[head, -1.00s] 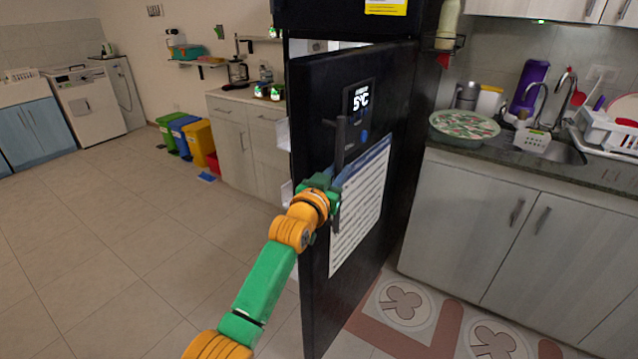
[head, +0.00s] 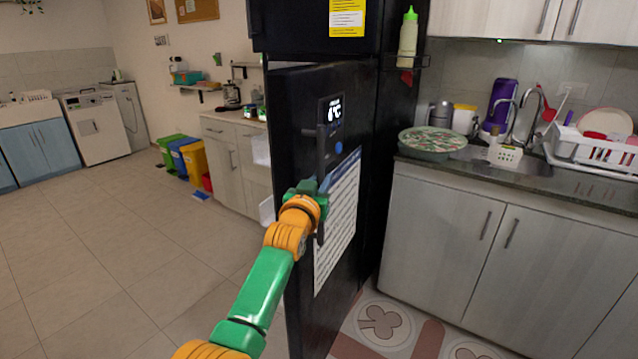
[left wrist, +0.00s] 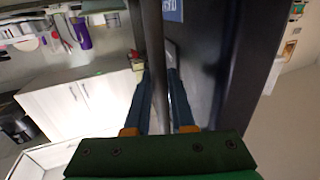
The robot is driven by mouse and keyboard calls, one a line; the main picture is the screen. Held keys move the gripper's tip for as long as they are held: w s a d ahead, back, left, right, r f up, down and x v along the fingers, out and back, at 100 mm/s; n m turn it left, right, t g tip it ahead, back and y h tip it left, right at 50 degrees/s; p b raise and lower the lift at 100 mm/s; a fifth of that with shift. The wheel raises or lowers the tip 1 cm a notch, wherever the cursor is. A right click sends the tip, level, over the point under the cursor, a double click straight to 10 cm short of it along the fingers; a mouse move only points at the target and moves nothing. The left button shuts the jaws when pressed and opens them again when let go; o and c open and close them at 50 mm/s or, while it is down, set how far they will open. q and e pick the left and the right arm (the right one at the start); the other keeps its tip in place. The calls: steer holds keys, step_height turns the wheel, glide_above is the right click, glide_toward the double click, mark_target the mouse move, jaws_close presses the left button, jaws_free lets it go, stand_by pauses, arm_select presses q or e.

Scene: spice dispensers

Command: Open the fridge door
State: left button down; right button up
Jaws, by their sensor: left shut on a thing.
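The black fridge door (head: 300,110) stands ajar in the head view, swung out toward me, with pale inner door shelves (head: 262,150) showing past its left edge. Its long dark vertical handle (head: 322,158) is on the door front, below the lit display. My left gripper (head: 314,190) is shut on the handle's lower part. In the left wrist view the handle (left wrist: 153,35) runs between the two fingers of the left gripper (left wrist: 160,85). The fridge inside is mostly hidden behind the door. My right gripper is not in view.
A counter with grey cabinets (head: 440,225) stands right of the fridge, holding a round tray (head: 432,141), a sink and a dish rack (head: 595,150). A low cabinet (head: 225,160) and coloured bins (head: 190,160) stand behind left. The tiled floor at left is clear.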

arm_select(q)
steer(key=shift+r, duration=0.2)
steer(key=c, duration=1.1)
jaws_free()
steer(key=shift+o, duration=0.3)
steer(key=shift+w+f, duration=0.1)
steer(key=shift+f, duration=0.05)
steer(key=v, duration=0.7)
steer(key=shift+d, duration=0.1)
